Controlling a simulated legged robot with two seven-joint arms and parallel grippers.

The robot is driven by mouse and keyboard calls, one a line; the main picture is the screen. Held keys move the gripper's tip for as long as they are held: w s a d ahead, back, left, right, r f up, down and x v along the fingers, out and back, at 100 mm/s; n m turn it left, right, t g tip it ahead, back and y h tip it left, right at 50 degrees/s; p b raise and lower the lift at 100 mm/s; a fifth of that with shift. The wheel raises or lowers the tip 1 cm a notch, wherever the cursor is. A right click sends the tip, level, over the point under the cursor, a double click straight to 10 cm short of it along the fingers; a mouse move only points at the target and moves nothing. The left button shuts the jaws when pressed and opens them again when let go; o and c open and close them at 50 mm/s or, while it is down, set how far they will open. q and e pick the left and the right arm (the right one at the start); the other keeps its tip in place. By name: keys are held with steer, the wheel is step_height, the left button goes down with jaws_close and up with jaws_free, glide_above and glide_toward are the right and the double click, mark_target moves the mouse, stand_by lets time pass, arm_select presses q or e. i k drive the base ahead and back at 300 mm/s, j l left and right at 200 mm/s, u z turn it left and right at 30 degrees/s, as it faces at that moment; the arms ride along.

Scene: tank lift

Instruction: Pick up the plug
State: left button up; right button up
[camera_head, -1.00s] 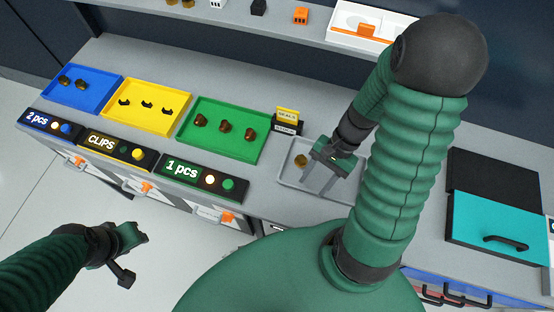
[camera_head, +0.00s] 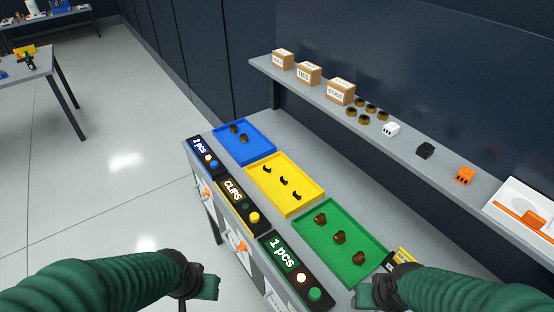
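Brown, rounded pieces that look like plugs lie in two trays. Two are in the blue tray (camera_head: 262,150) and three, one of them here (camera_head: 339,237), are in the green tray (camera_head: 318,240). Several more brown round pieces (camera_head: 363,117) sit on the shelf. I cannot tell which one is the plug. My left gripper (camera_head: 208,290) is at the bottom, left of the bench and away from the pieces. My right gripper (camera_head: 368,296) is at the bottom right, near the green tray's front corner. Neither shows a held object; their fingers are mostly hidden.
A yellow tray (camera_head: 268,185) with black clips lies between the blue and green trays. Label panels with buttons line the front edge. Open floor lies left.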

mark_target(233, 128)
steer(key=j, duration=0.3)
steer(key=k+j, duration=0.15)
steer(key=j, duration=0.15)
steer(key=i+j, duration=0.15)
steer(key=j, duration=0.25)
steer(key=i+j, duration=0.15)
steer(key=j, duration=0.3)
steer(key=i+j, duration=0.1)
steer(key=j, duration=0.3)
steer(key=i+j, duration=0.15)
steer(key=j, duration=0.3)
steer(key=i+j, duration=0.25)
steer(key=i, duration=0.25)
steer(key=i+j, duration=0.3)
steer(key=i, duration=0.15)
steer(key=i+j, duration=0.25)
steer(key=i, duration=0.25)
steer(key=i+l, duration=0.25)
steer(key=i, duration=0.3)
steer(key=k+l+z, duration=0.05)
